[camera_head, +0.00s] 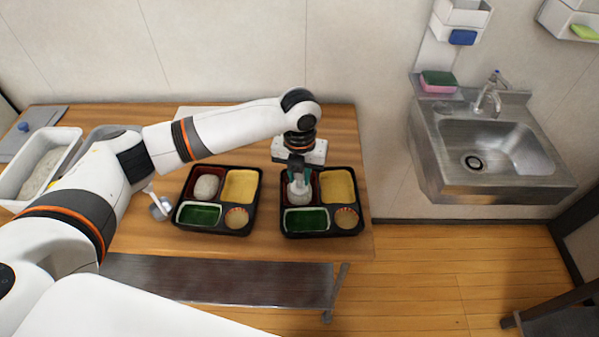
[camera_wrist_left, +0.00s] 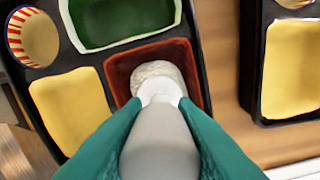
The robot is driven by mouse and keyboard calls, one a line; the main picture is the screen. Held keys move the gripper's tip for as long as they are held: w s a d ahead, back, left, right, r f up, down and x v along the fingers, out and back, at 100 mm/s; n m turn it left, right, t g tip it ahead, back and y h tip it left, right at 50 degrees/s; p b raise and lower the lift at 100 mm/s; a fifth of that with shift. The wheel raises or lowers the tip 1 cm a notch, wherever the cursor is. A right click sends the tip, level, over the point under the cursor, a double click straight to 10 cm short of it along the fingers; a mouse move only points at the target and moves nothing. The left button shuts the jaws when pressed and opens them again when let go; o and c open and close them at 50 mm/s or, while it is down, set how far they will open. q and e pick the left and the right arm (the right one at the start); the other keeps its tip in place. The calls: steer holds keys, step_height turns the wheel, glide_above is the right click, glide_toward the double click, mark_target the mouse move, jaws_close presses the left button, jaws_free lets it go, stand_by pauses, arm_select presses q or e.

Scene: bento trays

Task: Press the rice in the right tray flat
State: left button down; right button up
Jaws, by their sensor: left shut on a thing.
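The right tray (camera_head: 362,215) is black with several compartments. The tray also shows in the left wrist view (camera_wrist_left: 203,85). Its rice (camera_wrist_left: 154,71) is a white mound in the red compartment. My left gripper (camera_head: 299,179), with teal fingers, is over that compartment and shut on a pale grey tool (camera_wrist_left: 160,140). The tool's white end is down at the rice and hides part of it. Whether the end touches or presses the rice is not clear. My right gripper is not in view.
The left tray (camera_head: 254,205) holds a rounded rice mound (camera_head: 206,187). A white tub (camera_head: 72,140) of rice and a small metal cup (camera_head: 160,208) are further left. A steel sink (camera_head: 440,170) is at the right. The wooden table (camera_head: 345,120) is bare behind the right tray.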

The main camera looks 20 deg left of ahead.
arm_select(q)
steer(key=shift+f+p, duration=0.15)
steer(key=shift+p, duration=0.35)
stand_by(0.9)
steer(key=shift+f, duration=0.15)
stand_by(0.4)
steer(key=shift+f+p, duration=0.1)
steer(key=shift+p, duration=0.4)
stand_by(1.1)
steer(key=shift+s+f, duration=0.1)
steer(key=shift+f, duration=0.05)
stand_by(0.7)
step_height(320, 180, up, 2)
steer(key=shift+r+p, duration=0.1)
steer(key=shift+p, duration=1.1)
step_height(320, 180, up, 6)
steer(key=p, duration=0.6)
